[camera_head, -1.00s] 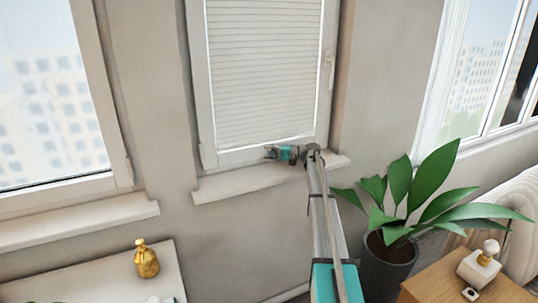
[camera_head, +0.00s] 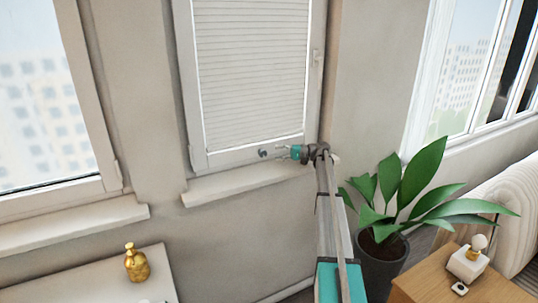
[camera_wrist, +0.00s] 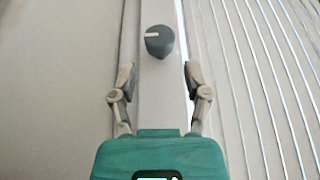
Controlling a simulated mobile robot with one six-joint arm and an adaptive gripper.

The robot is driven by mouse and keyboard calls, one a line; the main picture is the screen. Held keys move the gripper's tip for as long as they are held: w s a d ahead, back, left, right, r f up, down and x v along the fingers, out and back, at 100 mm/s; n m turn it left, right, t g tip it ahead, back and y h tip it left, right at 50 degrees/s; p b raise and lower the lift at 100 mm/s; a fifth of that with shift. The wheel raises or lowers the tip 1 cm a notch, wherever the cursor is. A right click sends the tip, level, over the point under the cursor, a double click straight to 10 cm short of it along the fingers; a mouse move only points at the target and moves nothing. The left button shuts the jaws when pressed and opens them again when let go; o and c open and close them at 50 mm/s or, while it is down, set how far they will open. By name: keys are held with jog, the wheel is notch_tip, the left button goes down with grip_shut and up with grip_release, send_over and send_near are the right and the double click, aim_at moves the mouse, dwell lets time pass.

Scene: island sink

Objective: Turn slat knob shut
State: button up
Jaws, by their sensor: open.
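The slat knob (camera_wrist: 159,42) is a dark grey round knob with a pale pointer mark, set on the white lower frame bar of the window. In the wrist view its mark points left. In the head view the knob (camera_head: 263,153) is a small dark spot on the bottom rail, just left of my gripper (camera_head: 281,153). My gripper (camera_wrist: 160,80) is open and empty. Its two fingers stand either side of the bar, and the knob lies beyond the fingertips, roughly centred between them. The slatted blind (camera_head: 250,75) hangs flat in the window above.
The window sill (camera_head: 240,180) juts out below my gripper. A potted plant (camera_head: 383,245) stands to the right of my arm. A wooden table (camera_head: 430,285) is at lower right, and a gold bottle (camera_head: 136,263) stands on a white surface at lower left.

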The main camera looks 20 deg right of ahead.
jog(key=shift+v, duration=1.7)
jog(key=shift+s, duration=0.1)
